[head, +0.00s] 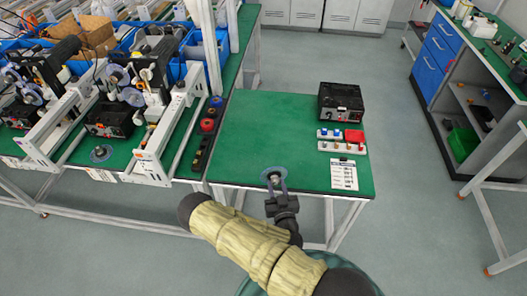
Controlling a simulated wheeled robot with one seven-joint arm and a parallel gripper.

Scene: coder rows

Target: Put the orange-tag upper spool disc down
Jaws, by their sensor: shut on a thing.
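My gripper (277,187) is shut on a grey-blue spool disc (266,173) with a pale hub. It holds the disc close to the front edge of the small green table (255,130); whether the two touch I cannot tell. No tag can be made out on the disc. A coder machine with a small orange tag (140,154) stands on the green bench at left. Other spool discs show on the machines, one (133,97) near the orange-tagged one. Another disc (101,154) lies flat on the bench.
A black box device (341,101), small racks with coloured parts (341,140) and a white sheet (344,175) occupy the table's right side. Its middle and left are clear. Red and black parts (207,125) line the bench edge at left. A blue drawer cabinet (437,55) stands at right.

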